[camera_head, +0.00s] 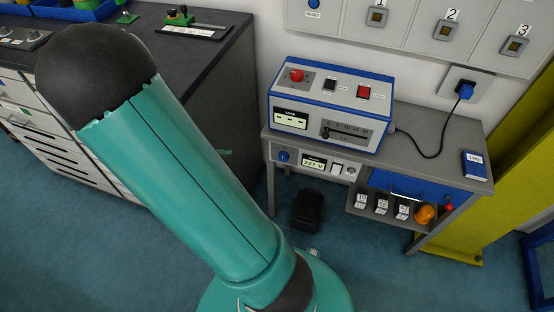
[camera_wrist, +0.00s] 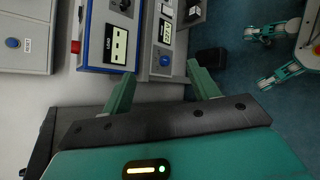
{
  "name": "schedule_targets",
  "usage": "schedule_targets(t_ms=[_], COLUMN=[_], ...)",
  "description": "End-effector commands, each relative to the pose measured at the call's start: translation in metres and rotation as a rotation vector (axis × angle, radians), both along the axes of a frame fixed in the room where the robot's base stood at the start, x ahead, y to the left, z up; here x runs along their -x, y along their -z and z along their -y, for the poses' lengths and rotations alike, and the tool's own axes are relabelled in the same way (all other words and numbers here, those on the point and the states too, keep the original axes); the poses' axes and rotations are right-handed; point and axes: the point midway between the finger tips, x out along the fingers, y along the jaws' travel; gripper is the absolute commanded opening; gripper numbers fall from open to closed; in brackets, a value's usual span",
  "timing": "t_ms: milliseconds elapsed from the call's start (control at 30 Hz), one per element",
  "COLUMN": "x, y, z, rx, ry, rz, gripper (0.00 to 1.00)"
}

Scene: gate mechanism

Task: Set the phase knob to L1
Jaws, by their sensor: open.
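A small blue knob (camera_head: 283,156), which looks like the phase knob, sits at the left end of the grey bench's front panel, beside a display (camera_head: 314,162) reading 227 V. Its marks are too small to read, so its setting cannot be told. In the wrist view the blue knob (camera_wrist: 165,60) shows sideways, beyond and between my fingertips, with the display (camera_wrist: 167,32) beside it. My gripper (camera_wrist: 160,73) is open and empty, its two green fingers apart and pointing toward the panel.
A blue-and-white control box (camera_head: 330,105) with a red button stands on the bench (camera_head: 430,150). A cable runs from it to a wall socket (camera_head: 465,85). A dark cabinet (camera_head: 190,60) stands left. A black bin-like object (camera_head: 308,210) is on the floor below.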

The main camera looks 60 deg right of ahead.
Motion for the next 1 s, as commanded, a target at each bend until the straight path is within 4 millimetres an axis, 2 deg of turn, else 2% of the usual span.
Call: schedule_targets(t_ms=[33,200,500,800,900,1000], x=[0.002,0.007,0.020,0.048,0.058,0.064], y=[0.013,0.049,0.124,0.209,0.230,0.243], z=[0.010,0.041,0.084,0.109,0.112,0.113], rx=[0.034,0.150,0.301,0.358,0.357,0.354], ry=[-0.019,-0.113,-0.355,-0.653,-0.730,-0.776], rz=[-0.059,-0.224,-0.484,-0.683,-0.718,-0.736], gripper=[0.60,0.60,0.60,0.60,0.60,0.60])
